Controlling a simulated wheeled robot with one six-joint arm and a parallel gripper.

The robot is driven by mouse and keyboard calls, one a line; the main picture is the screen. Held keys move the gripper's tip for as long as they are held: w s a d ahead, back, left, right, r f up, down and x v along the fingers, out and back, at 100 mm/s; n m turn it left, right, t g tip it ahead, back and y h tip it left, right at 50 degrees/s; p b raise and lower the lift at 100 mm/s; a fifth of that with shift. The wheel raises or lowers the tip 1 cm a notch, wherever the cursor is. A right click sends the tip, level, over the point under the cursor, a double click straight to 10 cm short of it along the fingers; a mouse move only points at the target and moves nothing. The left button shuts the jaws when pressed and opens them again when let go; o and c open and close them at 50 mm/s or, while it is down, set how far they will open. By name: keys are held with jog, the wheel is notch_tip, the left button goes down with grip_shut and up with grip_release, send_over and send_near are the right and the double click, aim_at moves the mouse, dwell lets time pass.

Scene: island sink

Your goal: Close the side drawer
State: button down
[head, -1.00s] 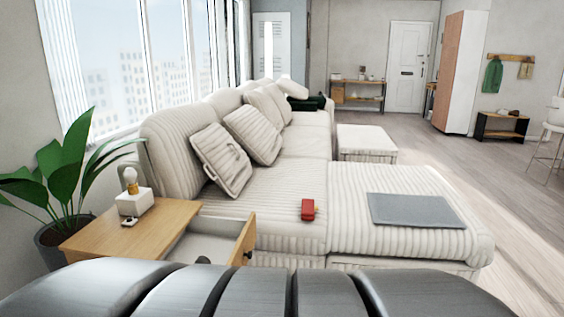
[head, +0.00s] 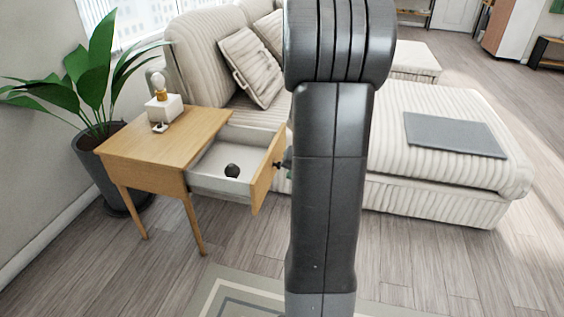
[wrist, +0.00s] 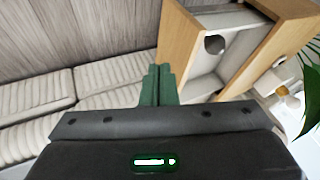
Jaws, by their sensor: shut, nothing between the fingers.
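The side drawer (head: 222,185) is pulled out from the right side of the wooden side table (head: 165,140). Its wooden front (head: 268,175) carries a small dark knob (head: 278,165). A dark round object (head: 232,170) lies inside. In the wrist view the drawer front (wrist: 178,42) is at upper right, with the round object (wrist: 214,45) beyond it. My gripper (wrist: 158,72) has green fingers shut together and empty, just outside the drawer front. In the head view my arm hides most of the gripper. I cannot tell if it touches the front.
A small lamp with a white base (head: 164,107) stands on the table top. A potted plant (head: 95,150) is behind the table at left. The striped sofa (head: 440,155) lies behind my arm, with a grey mat (head: 455,135) on it. A rug (head: 225,290) covers floor in front.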

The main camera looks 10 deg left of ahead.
jog(key=w+a+f, duration=0.1)
jog(key=w+a, duration=0.2)
jog(key=w, duration=0.2)
jog(key=b, duration=0.3)
send_near(261, 178)
notch_tip(261, 178, down, 4)
jog(key=d, duration=0.3)
jog(key=shift+t+y, duration=0.3)
jog(key=shift+w+a, duration=0.2)
jog(key=shift+a, duration=0.55)
jog(key=shift+w+a, duration=0.2)
jog(key=shift+a, duration=0.6)
jog(key=shift+w+a, duration=0.2)
jog(key=shift+a, duration=0.55)
